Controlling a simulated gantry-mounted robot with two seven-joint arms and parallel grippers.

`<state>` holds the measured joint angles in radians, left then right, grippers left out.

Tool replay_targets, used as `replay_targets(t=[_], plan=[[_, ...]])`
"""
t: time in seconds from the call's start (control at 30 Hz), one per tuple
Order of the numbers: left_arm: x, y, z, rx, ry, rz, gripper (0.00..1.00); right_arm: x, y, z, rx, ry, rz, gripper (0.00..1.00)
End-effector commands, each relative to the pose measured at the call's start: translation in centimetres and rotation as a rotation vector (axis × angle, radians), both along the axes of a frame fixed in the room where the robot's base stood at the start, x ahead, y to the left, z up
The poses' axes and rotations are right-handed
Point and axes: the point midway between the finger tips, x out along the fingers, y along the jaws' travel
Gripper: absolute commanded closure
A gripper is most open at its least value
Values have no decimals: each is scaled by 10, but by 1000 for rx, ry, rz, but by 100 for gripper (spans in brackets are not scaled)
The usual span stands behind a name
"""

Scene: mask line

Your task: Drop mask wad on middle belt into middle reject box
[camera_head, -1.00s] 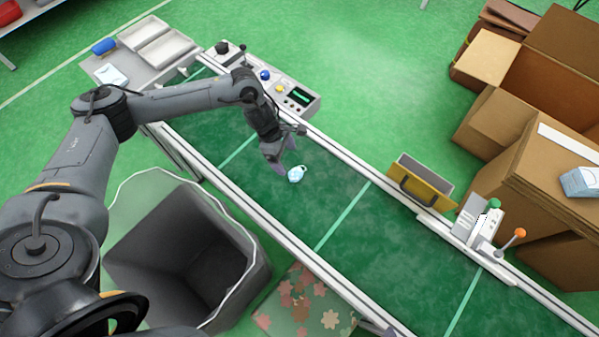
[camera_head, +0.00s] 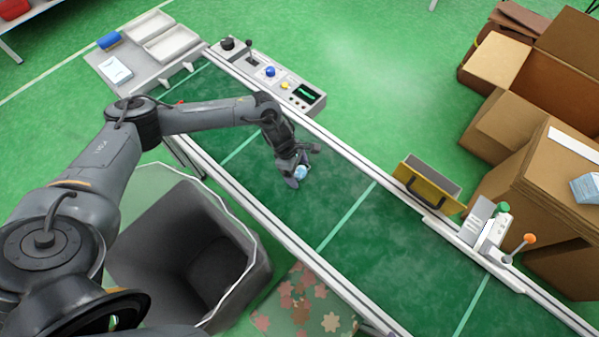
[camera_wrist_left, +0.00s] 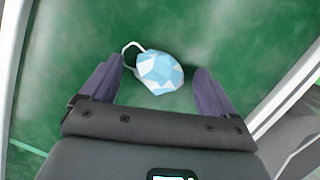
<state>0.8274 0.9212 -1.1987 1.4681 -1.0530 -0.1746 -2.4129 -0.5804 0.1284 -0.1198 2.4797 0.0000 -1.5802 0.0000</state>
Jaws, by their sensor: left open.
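A crumpled blue-and-white mask wad (camera_head: 301,172) with a white ear loop lies on the green belt (camera_head: 340,235). In the left wrist view the mask wad (camera_wrist_left: 160,72) lies between and a little beyond my open fingertips, apart from both. My left gripper (camera_head: 298,174) is open and low over the belt at the wad, partly covering it in the head view; the left gripper (camera_wrist_left: 160,85) also shows in the wrist view. A yellow-fronted box (camera_head: 428,186) is fixed on the belt's far rail. My right gripper is not in view.
A large grey bin (camera_head: 190,250) with a clear liner stands on the near side of the belt. A control panel (camera_head: 275,78) and a lever unit (camera_head: 492,232) sit along the far rail. Cardboard boxes (camera_head: 560,170) are stacked at right. The belt right of the wad is clear.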

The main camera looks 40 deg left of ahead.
Motion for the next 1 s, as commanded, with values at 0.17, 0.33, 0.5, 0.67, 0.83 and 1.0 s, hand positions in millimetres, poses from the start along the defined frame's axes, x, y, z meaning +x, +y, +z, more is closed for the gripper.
replay_targets(t=[0.17, 0.33, 0.5, 0.67, 0.83, 1.0], plan=[[0, 0, 0, 0, 0, 0, 22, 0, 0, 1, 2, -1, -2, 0], [0, 0, 0, 1, 0, 0, 48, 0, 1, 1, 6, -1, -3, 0], [0, 0, 1, 1, 0, 0, 73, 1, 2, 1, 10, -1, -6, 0], [0, 0, 1, 1, 0, 0, 76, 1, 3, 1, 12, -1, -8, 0], [0, 0, 0, 1, 0, 0, 81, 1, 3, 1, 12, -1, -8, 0], [0, 0, 2, 1, 0, 0, 81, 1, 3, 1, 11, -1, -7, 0]])
